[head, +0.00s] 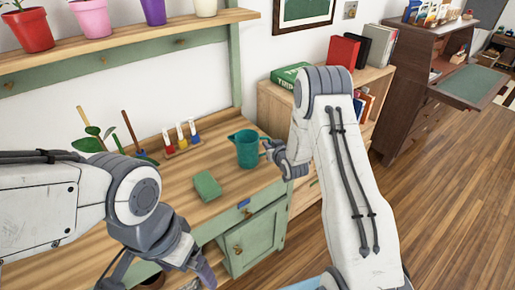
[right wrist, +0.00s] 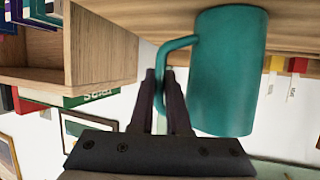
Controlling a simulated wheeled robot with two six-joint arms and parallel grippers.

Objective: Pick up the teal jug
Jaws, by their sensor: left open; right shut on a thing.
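The teal jug (head: 247,148) is upright at the right end of the wooden bench top (head: 225,172), with its handle toward the right. My right gripper (head: 270,150) reaches it from the right. In the right wrist view, the jug (right wrist: 228,72) appears upside down, and my right gripper's fingers (right wrist: 163,90) are shut on its handle (right wrist: 170,48). I cannot tell whether the jug's base touches the bench. My left gripper (head: 160,276) is open and empty at the bottom left, its fingers partly cut off by the frame edge.
A green block (head: 207,186) lies left of the jug. Behind it stands a rack of small coloured tubes (head: 182,138), with garden tools (head: 128,132) further left. Flower pots (head: 90,17) line the shelf above. A bookcase (head: 275,100) stands right of the bench.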

